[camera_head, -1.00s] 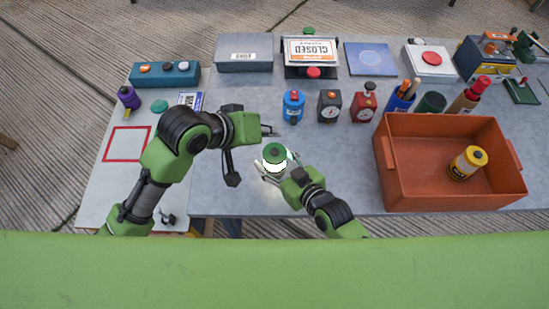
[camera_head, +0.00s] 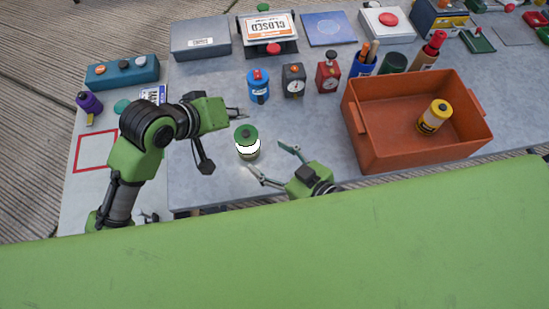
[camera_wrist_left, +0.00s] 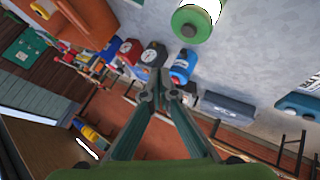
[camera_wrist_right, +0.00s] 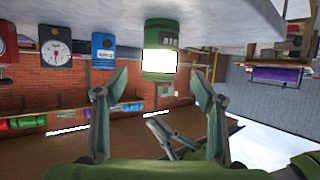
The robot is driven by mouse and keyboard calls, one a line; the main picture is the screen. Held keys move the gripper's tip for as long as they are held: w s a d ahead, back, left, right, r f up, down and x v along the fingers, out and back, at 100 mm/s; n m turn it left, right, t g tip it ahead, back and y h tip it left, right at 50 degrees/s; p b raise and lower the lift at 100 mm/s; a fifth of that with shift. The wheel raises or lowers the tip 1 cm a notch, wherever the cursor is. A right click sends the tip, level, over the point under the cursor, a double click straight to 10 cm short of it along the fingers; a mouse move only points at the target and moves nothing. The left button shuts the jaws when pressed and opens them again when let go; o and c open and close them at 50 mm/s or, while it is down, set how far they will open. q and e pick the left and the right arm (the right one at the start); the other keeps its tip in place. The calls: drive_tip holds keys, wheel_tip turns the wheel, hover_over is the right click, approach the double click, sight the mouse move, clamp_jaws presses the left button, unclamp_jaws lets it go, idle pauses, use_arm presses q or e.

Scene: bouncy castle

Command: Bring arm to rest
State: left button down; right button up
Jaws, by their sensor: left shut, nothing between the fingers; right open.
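My left gripper (camera_head: 240,113) is shut and empty above the table, behind and slightly left of a green-capped canister in the head view. Its fingers (camera_wrist_left: 158,85) meet at the tips in the left wrist view. My right gripper (camera_head: 268,158) is open and empty near the table's front edge, its fingers apart from the canister. In the right wrist view, its spread fingers (camera_wrist_right: 158,78) point towards the canister (camera_wrist_right: 160,55). The green canister (camera_head: 247,136) with a bright white band stands upright on the table between the two grippers.
The grey table (camera_head: 310,120) holds a blue canister (camera_head: 258,88), a black timer (camera_head: 293,82) and a red timer (camera_head: 328,74) behind the grippers. An orange bin (camera_head: 375,148) with a yellow canister (camera_head: 434,118) stands at right. A red square outline (camera_head: 78,151) marks the left.

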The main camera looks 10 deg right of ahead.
drive_tip(key=shift+s+d+r, duration=0.3)
drive_tip(key=shift+s+d, duration=0.1)
drive_tip(key=shift+s, duration=0.15)
